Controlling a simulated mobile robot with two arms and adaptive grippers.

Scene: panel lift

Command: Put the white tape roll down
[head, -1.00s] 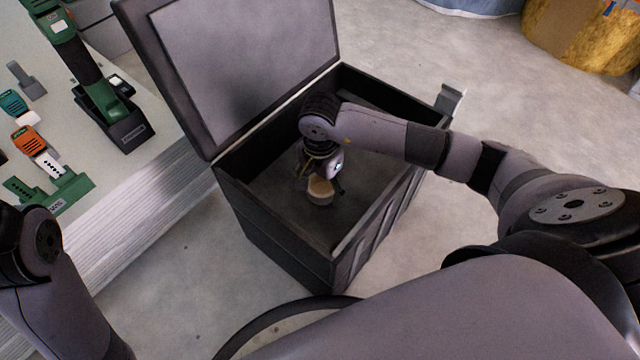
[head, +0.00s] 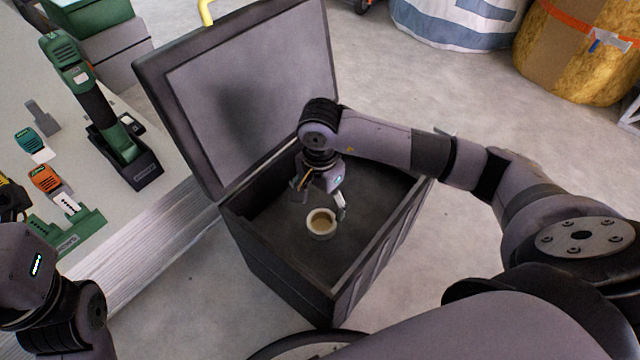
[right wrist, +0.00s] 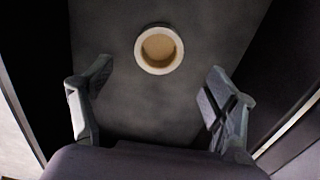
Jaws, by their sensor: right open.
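The white tape roll (head: 321,233) lies flat on the floor of the open dark box (head: 283,288), its tan inside showing. In the right wrist view the tape roll (right wrist: 159,65) is beyond the fingertips, between their lines and clear of both. My right gripper (head: 320,202) is open and empty, reaching into the box just above the roll; its two fingers (right wrist: 159,85) are spread wide in the right wrist view. My left arm shows at the lower left of the head view, but its fingers do not show.
The box's lid (head: 250,95) stands open behind it. A workbench (head: 150,225) at the left holds a green drill (head: 95,90) in a dark holder and several small tools.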

